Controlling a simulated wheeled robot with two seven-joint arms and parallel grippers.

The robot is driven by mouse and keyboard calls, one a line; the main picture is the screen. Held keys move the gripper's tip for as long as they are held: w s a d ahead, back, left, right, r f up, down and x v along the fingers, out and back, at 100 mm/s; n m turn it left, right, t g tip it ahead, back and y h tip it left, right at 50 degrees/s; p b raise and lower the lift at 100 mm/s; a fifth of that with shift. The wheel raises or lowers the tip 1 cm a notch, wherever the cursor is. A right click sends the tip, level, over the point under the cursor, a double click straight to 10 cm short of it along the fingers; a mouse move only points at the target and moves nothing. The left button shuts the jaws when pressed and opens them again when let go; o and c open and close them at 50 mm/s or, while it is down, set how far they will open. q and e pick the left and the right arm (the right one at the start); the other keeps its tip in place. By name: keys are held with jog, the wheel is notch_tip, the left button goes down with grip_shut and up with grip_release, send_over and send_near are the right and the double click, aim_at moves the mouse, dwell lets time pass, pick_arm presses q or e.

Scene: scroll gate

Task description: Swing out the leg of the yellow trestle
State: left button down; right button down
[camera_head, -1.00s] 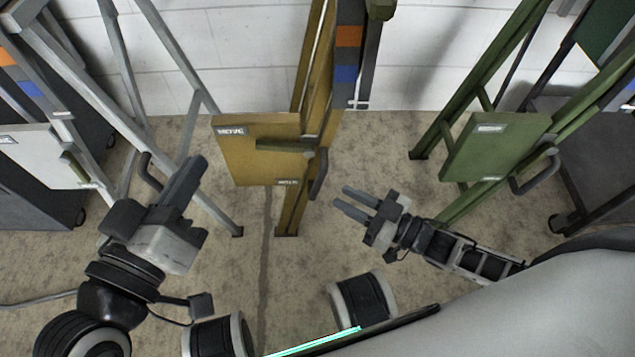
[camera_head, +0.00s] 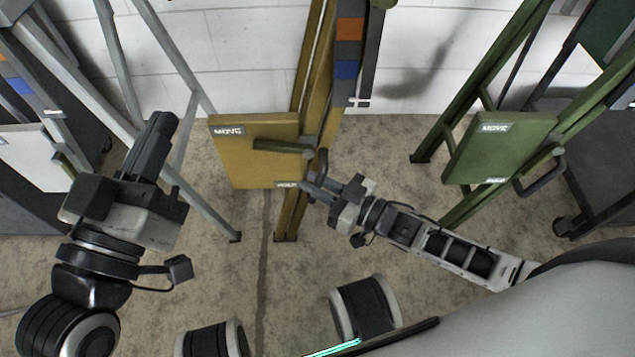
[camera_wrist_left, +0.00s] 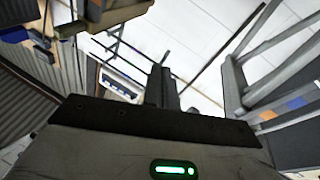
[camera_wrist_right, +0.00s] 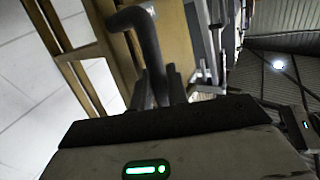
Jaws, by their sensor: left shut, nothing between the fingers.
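The yellow trestle (camera_head: 291,212) stands at the middle of the head view, its leg upright and a yellow panel (camera_head: 235,160) with small labels on its left side. A dark grey bent handle (camera_head: 321,162) is at the panel's right edge; it also shows large in the right wrist view (camera_wrist_right: 148,42). My right gripper (camera_head: 308,186) is at the handle's lower end. Its fingers (camera_wrist_right: 160,88) look apart, with the handle's end between or just beyond them; contact cannot be told. My left gripper (camera_head: 160,130) is shut and empty, left of the panel.
A grey trestle (camera_head: 195,195) stands to the left, close behind my left gripper. A green trestle (camera_head: 497,150) with a similar panel and handle stands to the right. A white block wall (camera_head: 430,60) is behind.

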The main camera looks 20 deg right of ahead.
pick_arm(q)
jog(key=shift+r, duration=0.1)
pick_arm(e)
jog(key=shift+d, duration=0.1)
